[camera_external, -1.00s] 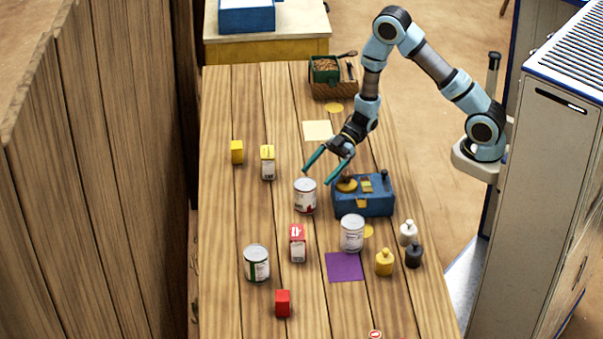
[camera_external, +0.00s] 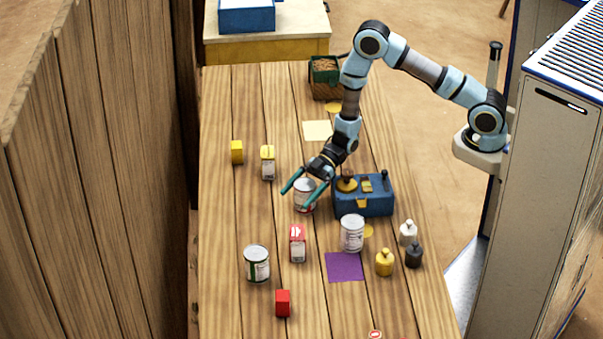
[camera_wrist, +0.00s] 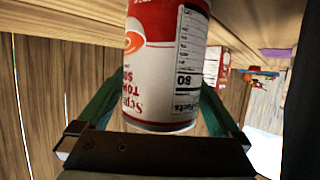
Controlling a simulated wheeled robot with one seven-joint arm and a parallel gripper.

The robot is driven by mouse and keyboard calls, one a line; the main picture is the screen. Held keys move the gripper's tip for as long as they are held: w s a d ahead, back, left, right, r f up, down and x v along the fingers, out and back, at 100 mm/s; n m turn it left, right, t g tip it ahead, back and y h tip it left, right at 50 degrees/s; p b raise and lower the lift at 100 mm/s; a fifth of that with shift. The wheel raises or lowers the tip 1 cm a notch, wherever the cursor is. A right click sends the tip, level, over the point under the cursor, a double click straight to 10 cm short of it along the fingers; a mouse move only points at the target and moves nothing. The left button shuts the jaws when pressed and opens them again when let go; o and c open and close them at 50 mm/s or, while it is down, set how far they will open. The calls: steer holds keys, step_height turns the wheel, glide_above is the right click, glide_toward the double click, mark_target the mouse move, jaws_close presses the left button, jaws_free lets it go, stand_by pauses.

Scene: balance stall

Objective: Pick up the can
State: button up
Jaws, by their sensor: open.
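A red and white can (camera_external: 300,189) stands on the wooden table, to the left of the blue box with the balance. It looms large in the wrist view (camera_wrist: 165,60), where its label shows part of the word "soup", upside down. My gripper (camera_external: 294,200) is open and low over the table at this can. In the wrist view one green finger is on each side of the can. I cannot tell whether either finger touches it. In the outside view the fingers and wrist hide part of the can.
A white can (camera_external: 352,233), a green-banded can (camera_external: 257,264) and a red carton (camera_external: 298,243) stand nearer the camera. The blue box (camera_external: 363,197) is close on the right. A yellow-topped carton (camera_external: 268,163) stands behind left. The table's left strip is mostly clear.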

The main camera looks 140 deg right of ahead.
steer(key=shift+c, duration=0.2)
steer(key=c, duration=1.5)
